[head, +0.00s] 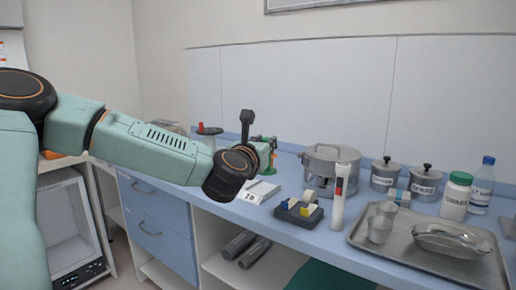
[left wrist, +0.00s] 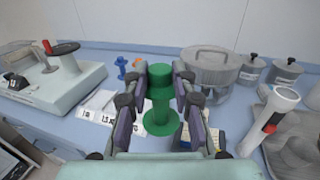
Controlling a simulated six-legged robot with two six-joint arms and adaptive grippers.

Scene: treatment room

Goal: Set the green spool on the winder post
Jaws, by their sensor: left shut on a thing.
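The green spool (left wrist: 160,105) is upright between the fingers of my left gripper (left wrist: 158,108), which is shut on it. In the head view my left gripper (head: 264,152) is over the counter, and a bit of green spool (head: 271,167) shows beside it. The winder (left wrist: 60,88) stands at the left in the left wrist view, with a pale base, a black disc on a column and a red knob. The spool is apart from it, to its right. In the head view my arm hides most of the winder. My right gripper is not in view.
A blue spool (left wrist: 122,68) stands behind the gripper. A steel pot (head: 328,170), a tape dispenser (head: 298,210), a white torch-like tube (head: 342,196) and a metal tray (head: 380,258) stand to the right on the blue counter. White labelled cards (left wrist: 102,118) lie between winder and spool.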

